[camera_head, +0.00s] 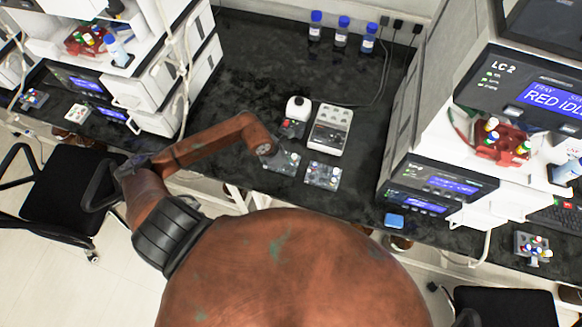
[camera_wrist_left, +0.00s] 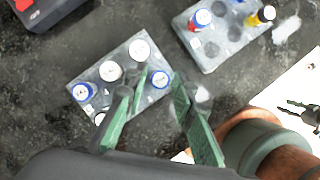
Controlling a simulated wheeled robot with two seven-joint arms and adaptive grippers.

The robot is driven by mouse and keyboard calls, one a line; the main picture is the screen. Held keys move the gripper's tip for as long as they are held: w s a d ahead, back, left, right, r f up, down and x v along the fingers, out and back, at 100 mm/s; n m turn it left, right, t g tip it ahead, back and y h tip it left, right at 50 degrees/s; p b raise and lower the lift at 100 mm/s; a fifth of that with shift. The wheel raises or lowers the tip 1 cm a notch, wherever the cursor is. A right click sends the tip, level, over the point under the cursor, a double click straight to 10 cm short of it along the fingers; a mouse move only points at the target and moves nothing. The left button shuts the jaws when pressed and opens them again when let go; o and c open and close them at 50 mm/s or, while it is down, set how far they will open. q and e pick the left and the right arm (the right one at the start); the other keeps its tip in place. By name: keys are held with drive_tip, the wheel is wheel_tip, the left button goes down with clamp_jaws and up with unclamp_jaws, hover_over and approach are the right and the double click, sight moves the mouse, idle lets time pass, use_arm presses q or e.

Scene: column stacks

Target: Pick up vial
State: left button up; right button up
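A clear rack (camera_wrist_left: 112,98) in the left wrist view holds several vials with white tops, some ringed in blue. One blue-ringed vial (camera_wrist_left: 160,79) shows in the gap between the fingertips of my left gripper (camera_wrist_left: 160,84). The green fingers are apart and nothing is clasped; I cannot tell their height above the vial. My right gripper is not in view.
Several blue-capped bottles (camera_head: 342,33) stand at the back. The LC 2 instrument (camera_head: 490,85) rises at the right. The bench behind the device is largely clear.

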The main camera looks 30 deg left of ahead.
use_arm(q)
drive_tip(key=shift+c, duration=0.3)
drive_tip(key=c, duration=0.5)
drive_tip(key=shift+r, duration=0.1)
drive_tip(key=shift+c, duration=0.2)
drive_tip(key=shift+r, duration=0.6)
drive_tip(key=s+a+r, duration=0.4)
drive_tip(key=s+r, duration=0.7)
drive_tip(key=s, duration=0.2)
drive_tip(key=shift+s+r, duration=0.25)
drive_tip(key=shift+r, duration=0.1)
